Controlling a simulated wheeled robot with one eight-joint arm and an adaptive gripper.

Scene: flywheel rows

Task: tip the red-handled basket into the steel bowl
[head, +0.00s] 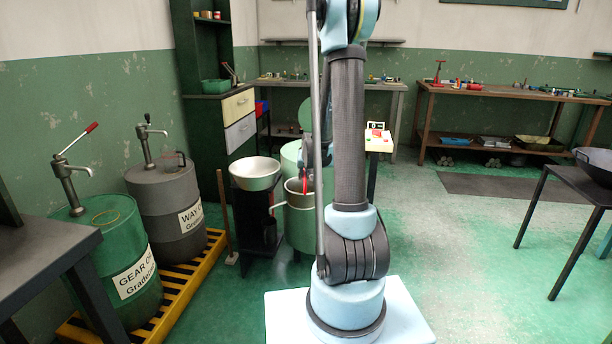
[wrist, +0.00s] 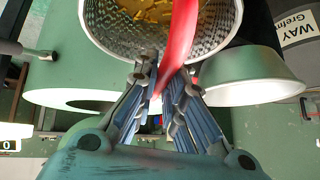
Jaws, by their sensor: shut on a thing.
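The basket (wrist: 112,34) is perforated metal with yellow brass-coloured pieces inside; it fills the top of the wrist view. Its red handle (wrist: 178,46) runs between the fingers of my gripper (wrist: 163,82), which is shut on it. In the head view the basket (head: 298,187) looks upright, just right of the steel bowl, with the red handle partly hidden by my arm. The steel bowl (head: 255,173) stands on a dark stand; I see no contents in it. It also shows right of the basket in the wrist view (wrist: 250,78).
A pale green drum-like vessel (head: 301,235) stands under and behind the basket. A grey drum (head: 165,200) and a green drum (head: 115,255) stand on a yellow pallet (head: 185,283) at left. A dark table (head: 585,180) is at right. The floor between is open.

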